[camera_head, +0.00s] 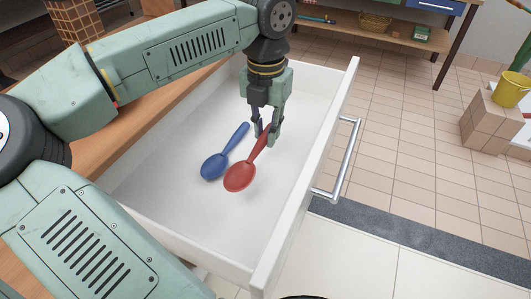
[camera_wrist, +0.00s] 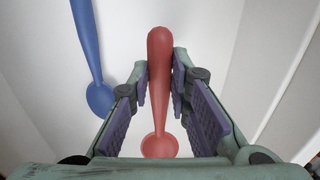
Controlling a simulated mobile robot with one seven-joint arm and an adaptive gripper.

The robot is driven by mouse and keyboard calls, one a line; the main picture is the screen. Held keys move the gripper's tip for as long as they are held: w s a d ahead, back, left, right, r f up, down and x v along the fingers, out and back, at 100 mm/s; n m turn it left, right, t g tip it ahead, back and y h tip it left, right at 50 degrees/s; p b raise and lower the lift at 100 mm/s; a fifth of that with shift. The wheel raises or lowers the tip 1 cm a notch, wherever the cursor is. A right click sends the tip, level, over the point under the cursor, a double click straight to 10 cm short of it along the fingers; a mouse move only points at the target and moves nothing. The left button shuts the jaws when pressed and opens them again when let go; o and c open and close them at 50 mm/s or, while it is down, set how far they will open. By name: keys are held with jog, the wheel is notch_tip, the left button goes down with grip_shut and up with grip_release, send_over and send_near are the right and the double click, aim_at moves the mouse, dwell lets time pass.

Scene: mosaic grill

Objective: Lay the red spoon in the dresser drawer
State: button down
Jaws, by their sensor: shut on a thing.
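The red spoon (camera_head: 241,177) is in my gripper (camera_head: 266,137), inside the open white dresser drawer (camera_head: 190,228). My gripper points down and is shut on the spoon's handle. In the wrist view the red spoon (camera_wrist: 160,75) stands between the two finger pads of my gripper (camera_wrist: 162,80), its bowl toward the bottom of the picture. The spoon is over or on the drawer floor; I cannot tell whether it touches. The drawer's metal handle (camera_head: 338,160) is on its front, at the right.
A blue spoon (camera_head: 214,166) lies on the drawer floor just left of the red one, and shows in the wrist view (camera_wrist: 86,40). The drawer's near floor is bare. A yellow bucket (camera_head: 510,89) stands on a tiled block far right.

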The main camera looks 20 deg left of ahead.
aim_at(266, 157)
jog(key=shift+f+b, duration=1.2)
jog(key=shift+f, duration=1.45)
jog(key=shift+f, duration=0.2)
jog(key=c, duration=1.5)
grip_release()
notch_tip(266, 157, up, 12)
jog(key=p, duration=0.7)
jog(key=shift+r+p, duration=0.2)
jog(key=shift+p, duration=0.15)
